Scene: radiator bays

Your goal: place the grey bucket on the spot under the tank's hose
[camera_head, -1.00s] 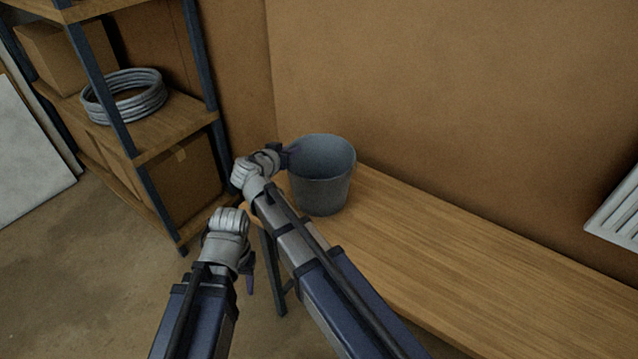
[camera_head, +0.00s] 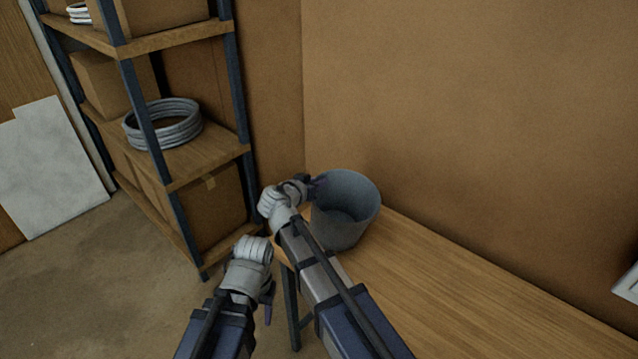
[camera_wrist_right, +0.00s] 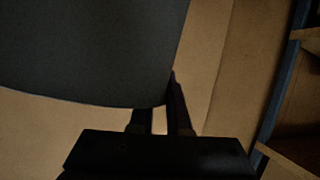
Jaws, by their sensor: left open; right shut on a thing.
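The grey bucket (camera_head: 345,208) is at the left end of the wooden bench, its open top facing up and slightly tilted toward me. Whether the bucket's bottom touches the bench is hard to tell. My left gripper (camera_head: 268,300) hangs low, left of the bench, apart from the bucket; its fingers are mostly hidden.
The wooden bench (camera_head: 450,290) runs to the lower right and is clear. A shelf rack (camera_head: 205,160) with cardboard boxes and coiled hose (camera_head: 163,125) stands at left. A pale panel (camera_head: 50,165) leans at far left. A white radiator edge (camera_head: 628,284) shows at right.

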